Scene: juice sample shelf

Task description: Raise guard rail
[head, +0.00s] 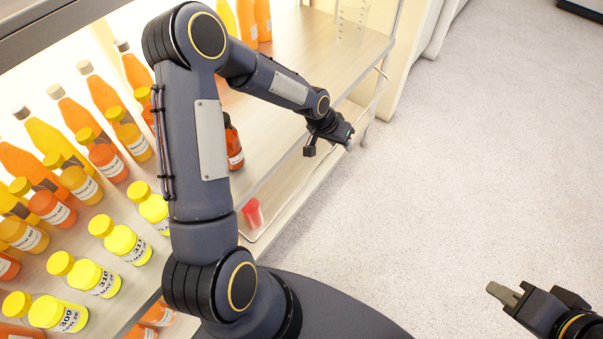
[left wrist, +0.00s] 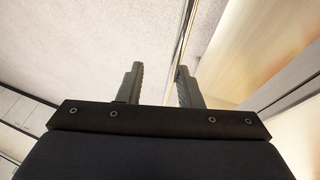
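My left gripper (head: 348,143) is at the shelf's front edge near the right end. In the left wrist view its two fingers (left wrist: 160,85) are apart; contact with the rail cannot be told. My right gripper (head: 503,293) is over the floor at the lower right, away from the shelf; its finger gap is unclear.
Several juice bottles (head: 85,95) and yellow-capped sample jars (head: 95,278) fill the left shelf. A dark red bottle (head: 233,145) stands behind my left arm. The floor (head: 450,170) at right is clear.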

